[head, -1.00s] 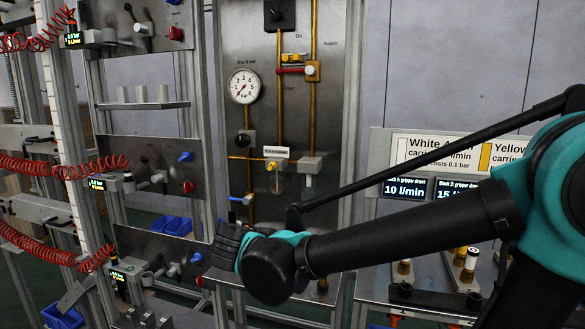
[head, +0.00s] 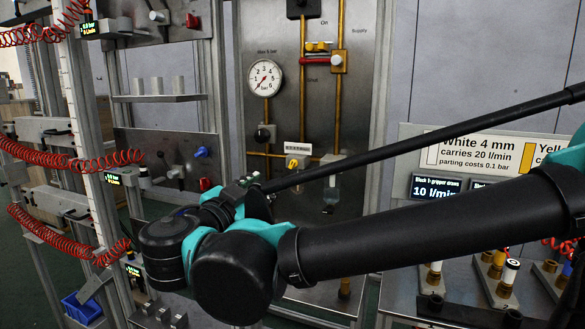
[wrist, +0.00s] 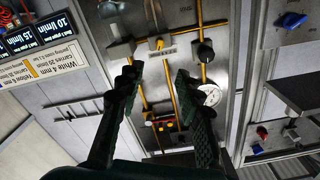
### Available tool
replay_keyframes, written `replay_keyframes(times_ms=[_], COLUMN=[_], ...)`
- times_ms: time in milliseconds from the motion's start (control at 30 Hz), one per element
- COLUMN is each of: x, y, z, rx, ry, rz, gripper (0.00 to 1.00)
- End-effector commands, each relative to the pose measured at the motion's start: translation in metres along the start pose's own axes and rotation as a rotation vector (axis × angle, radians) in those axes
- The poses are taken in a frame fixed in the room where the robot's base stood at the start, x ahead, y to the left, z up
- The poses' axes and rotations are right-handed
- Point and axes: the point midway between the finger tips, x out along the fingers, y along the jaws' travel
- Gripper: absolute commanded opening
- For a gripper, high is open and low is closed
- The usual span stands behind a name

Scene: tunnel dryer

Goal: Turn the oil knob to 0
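A small yellow knob (head: 293,163) sits under a white scale label (head: 297,149) on the grey upright panel, and looks like the oil knob. It also shows in the wrist view (wrist: 159,43), where the picture is upside down. Its exact setting is too small to read. My gripper (wrist: 156,76) is open and empty, its two dark fingers apart. The knob shows beyond the gap between the fingertips, and nothing touches it. In the head view my arm crosses below the panel's knob and hides part of the lower panel.
A round black knob (head: 262,135) and a pressure gauge (head: 265,78) are left of the yellow knob. A clear bowl (head: 331,193) hangs to its right. Brass pipes run up the panel. A frame with red coiled hoses (head: 75,165) stands left; a display bench (head: 436,187) stands right.

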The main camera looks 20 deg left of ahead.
Motion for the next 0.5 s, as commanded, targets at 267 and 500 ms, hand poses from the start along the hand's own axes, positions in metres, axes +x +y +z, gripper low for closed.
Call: replay_keyframes(times_ms=[267, 500], x=[0.053, 0.099], y=[0.001, 0.002], z=[0.000, 0.000], rx=[-0.002, -0.002], ry=[0.001, 0.001], rz=[0.005, 0.006], gripper=[0.36, 0.36])
